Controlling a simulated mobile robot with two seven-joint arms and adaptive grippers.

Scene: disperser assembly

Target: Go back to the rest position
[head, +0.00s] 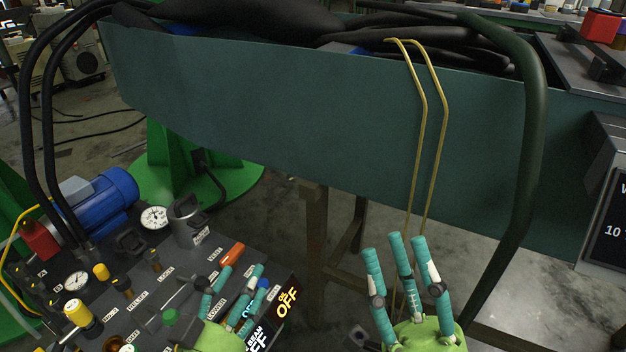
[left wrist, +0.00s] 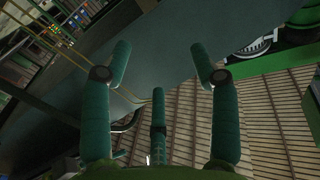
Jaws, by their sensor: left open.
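My left gripper (head: 243,286) shows at the bottom of the head view, in front of the control panel (head: 150,290), its teal fingers apart. In the left wrist view the same gripper (left wrist: 159,65) has its fingers spread, with nothing between them. My right gripper (head: 396,250) is right of the panel, fingers upward and spread, with nothing held. Both green palms are partly cut off by the lower edge of the head view.
A dark green trough (head: 300,110) spans the view behind, with two yellow rods (head: 419,130) hanging down. A dark screen (head: 606,225) is far right.

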